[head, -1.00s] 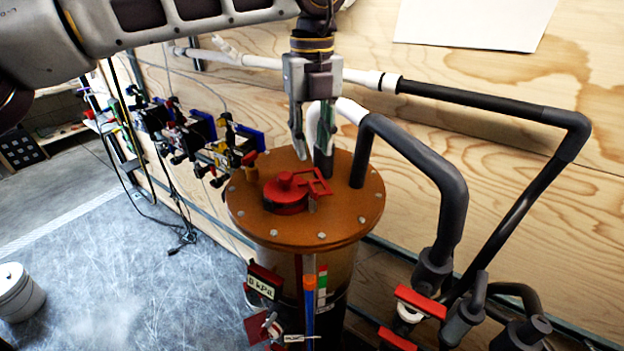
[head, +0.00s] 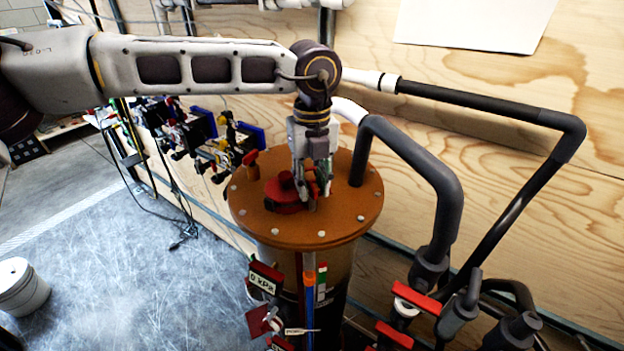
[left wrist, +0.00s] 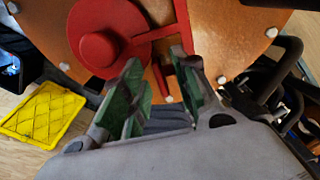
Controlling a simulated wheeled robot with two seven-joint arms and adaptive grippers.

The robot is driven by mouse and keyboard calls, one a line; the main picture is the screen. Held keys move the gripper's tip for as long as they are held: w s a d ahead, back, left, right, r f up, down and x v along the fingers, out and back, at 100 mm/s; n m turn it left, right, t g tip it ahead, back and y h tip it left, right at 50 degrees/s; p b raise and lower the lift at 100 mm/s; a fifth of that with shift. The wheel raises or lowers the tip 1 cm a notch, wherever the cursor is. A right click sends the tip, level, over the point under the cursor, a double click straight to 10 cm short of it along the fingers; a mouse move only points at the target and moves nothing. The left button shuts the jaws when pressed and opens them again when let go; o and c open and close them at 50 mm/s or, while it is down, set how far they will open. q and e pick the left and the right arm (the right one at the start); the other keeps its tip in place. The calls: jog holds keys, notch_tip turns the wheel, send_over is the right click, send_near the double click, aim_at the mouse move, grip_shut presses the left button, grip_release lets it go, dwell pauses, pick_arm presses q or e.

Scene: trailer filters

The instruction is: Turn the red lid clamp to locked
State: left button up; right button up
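The red lid clamp (head: 285,191) sits on the orange-brown round lid (head: 250,216) of the filter vessel. In the left wrist view the clamp shows as a red disc with a round knob (left wrist: 98,50) and a handle frame (left wrist: 165,38) reaching right. My left gripper (head: 307,192) points down at the handle side of the clamp. In the left wrist view its green-padded fingers (left wrist: 160,82) stand apart, with part of the red handle between or just beyond the tips. I cannot tell whether they touch it. My right gripper is not in view.
Black pipes (head: 440,180) rise close to the right of the lid. Red-handled valves (head: 416,298) are at lower right. A plywood wall (head: 520,110) stands behind. A white bucket (head: 22,287) is on the floor at left. A yellow tray (left wrist: 42,113) shows in the wrist view.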

pick_arm(q)
grip_shut()
dwell(0.3)
